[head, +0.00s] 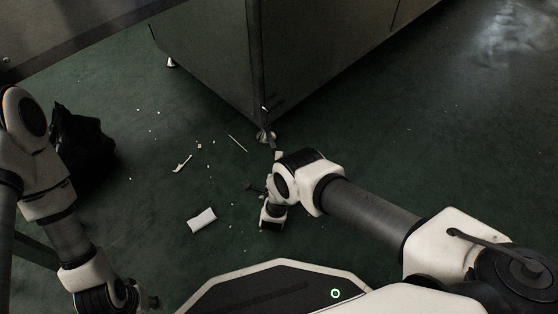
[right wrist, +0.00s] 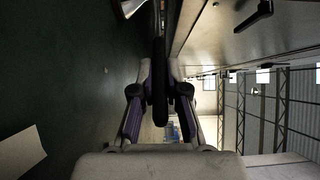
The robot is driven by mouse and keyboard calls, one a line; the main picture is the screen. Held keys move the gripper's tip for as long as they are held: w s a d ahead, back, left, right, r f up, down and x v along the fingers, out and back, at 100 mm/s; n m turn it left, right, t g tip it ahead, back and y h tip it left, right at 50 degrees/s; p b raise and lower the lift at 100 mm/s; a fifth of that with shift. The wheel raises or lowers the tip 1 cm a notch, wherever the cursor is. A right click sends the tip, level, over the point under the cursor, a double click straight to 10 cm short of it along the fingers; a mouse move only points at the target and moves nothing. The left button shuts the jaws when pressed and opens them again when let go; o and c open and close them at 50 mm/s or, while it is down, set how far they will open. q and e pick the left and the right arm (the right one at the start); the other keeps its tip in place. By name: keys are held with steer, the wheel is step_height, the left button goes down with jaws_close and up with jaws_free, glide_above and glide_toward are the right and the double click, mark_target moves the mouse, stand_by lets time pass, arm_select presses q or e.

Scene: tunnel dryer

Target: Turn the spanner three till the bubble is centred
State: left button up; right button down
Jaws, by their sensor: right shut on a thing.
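The dark spanner (right wrist: 160,85) stands upright in the middle of the right wrist view, between the fingers of my right gripper (right wrist: 160,92), which is shut on it. In the head view my right gripper (head: 258,188) is low near the floor, a little in front of the machine's levelling foot (head: 265,136). The spanner's far end is hard to make out there. My left gripper (head: 150,301) is at the bottom left, mostly hidden behind its own wrist. I cannot see a bubble level in either view.
The dryer's metal cabinet (head: 205,50) stands above the foot. A black bag (head: 80,140) lies on the left. A white block-like piece (head: 202,220) and small white scraps lie on the green floor. The floor on the right (head: 450,140) is clear.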

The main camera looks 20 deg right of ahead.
steer(key=shift+a, duration=0.3)
steer(key=c, duration=1.2)
jaws_free()
steer(key=v, duration=0.7)
steer(key=shift+s+a, duration=0.2)
steer(key=shift+s, duration=0.05)
